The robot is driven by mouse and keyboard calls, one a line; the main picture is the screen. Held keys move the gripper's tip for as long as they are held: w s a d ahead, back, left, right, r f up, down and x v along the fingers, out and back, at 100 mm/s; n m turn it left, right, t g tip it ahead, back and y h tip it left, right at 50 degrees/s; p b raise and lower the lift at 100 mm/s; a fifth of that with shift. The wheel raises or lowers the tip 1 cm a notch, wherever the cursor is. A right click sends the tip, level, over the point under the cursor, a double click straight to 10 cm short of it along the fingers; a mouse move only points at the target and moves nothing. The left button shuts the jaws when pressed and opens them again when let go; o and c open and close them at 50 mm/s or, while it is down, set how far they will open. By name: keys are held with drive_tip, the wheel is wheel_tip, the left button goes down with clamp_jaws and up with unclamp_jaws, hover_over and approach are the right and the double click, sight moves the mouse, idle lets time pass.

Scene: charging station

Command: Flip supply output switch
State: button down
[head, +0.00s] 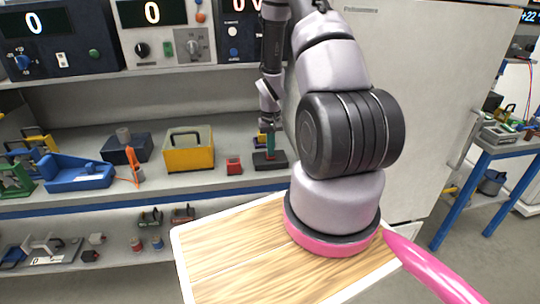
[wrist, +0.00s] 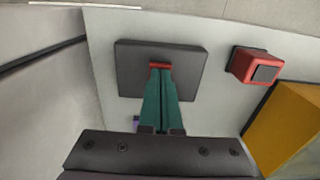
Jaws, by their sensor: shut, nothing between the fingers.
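My gripper (wrist: 161,74) is shut and empty, its green fingers together. In the wrist view the fingertips are at a small red part on a dark flat block (wrist: 130,72); I cannot tell whether they touch it. In the head view my gripper (head: 270,147) points down at the dark block (head: 277,162) on the shelf, partly hidden by my arm. Box units with displays stand on the upper shelf: a dark one (head: 78,40) with a small white switch (head: 62,58), a pale one (head: 165,35) and one partly behind my arm (head: 238,32). I cannot tell which control is the output switch.
A red block (head: 233,166) and a yellow box (head: 189,152) stand left of the dark block. A tall pale cabinet (head: 420,90) stands at right.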

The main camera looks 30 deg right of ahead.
drive_tip(key=shift+f, duration=0.3)
drive_tip(key=shift+r, duration=3.5)
drive_tip(key=s+a+r+t, duration=0.2)
drive_tip(key=a+r, duration=0.1)
drive_tip(key=r, duration=0.9)
drive_tip(key=s+a+r+t, duration=0.1)
drive_tip(key=s+a+r, duration=0.15)
drive_tip(key=r, duration=1.05)
drive_tip(key=s+a+r+t+y, duration=0.1)
drive_tip(key=s+a+r+t, duration=0.1)
drive_tip(key=s+a+r, duration=0.2)
drive_tip(key=s+a+r+m+t+y, duration=0.1)
drive_tip(key=s+a+r, duration=0.3)
drive_tip(key=s+r, duration=0.5)
drive_tip(key=shift+s+r+t, duration=0.35)
drive_tip(key=shift+s+t, duration=0.25)
drive_tip(key=shift+s, duration=0.5)
